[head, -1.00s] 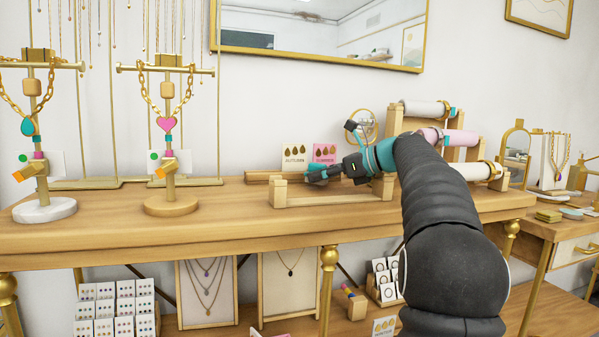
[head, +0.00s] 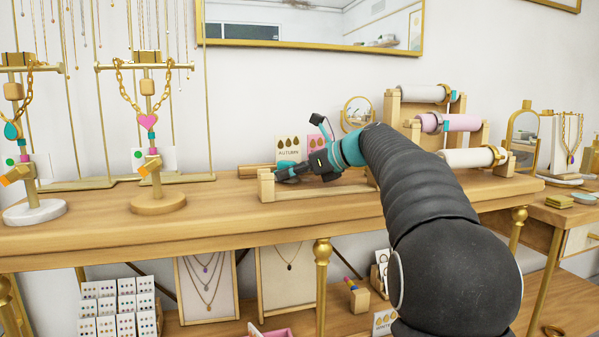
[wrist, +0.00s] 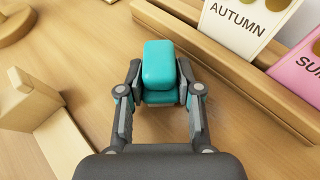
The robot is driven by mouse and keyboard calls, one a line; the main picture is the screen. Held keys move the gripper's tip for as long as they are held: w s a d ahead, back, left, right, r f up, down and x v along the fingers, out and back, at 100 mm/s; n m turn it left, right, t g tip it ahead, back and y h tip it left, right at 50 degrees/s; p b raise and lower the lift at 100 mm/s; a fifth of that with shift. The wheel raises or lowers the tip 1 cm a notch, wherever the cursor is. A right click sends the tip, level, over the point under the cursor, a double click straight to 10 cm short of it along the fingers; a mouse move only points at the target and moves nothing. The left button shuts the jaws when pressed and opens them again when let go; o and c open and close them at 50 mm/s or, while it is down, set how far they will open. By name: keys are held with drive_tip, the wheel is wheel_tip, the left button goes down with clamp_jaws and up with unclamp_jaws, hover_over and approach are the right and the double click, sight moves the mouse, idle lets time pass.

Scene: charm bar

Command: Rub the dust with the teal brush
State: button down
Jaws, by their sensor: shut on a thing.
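My gripper (wrist: 157,98) is shut on the teal brush (wrist: 160,66), whose rounded block shows between the two fingers in the wrist view. In the head view my gripper (head: 288,173) is low over the wooden shelf top, behind a low wooden rail and in front of the earring cards. The brush is barely visible there. Its underside is hidden, so I cannot tell whether it touches the wood. Faint specks that may be dust (wrist: 216,112) show on the wood right of the gripper in the wrist view; I cannot make out a clear patch.
The low wooden rail (head: 315,193) stands in front of my gripper. A card holder with an Autumn card (head: 288,152) and a pink card (head: 316,143) stands behind. Necklace stands (head: 157,203) are to the left, bracelet rolls (head: 448,123) to the right.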

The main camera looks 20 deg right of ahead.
sight(276, 183)
drive_tip(key=shift+a+r, duration=0.15)
drive_tip(key=shift+a, duration=0.8)
drive_tip(key=shift+a+r, duration=0.1)
drive_tip(key=shift+a, duration=0.8)
drive_tip(key=shift+r, duration=3.05)
drive_tip(key=shift+r, duration=1.45)
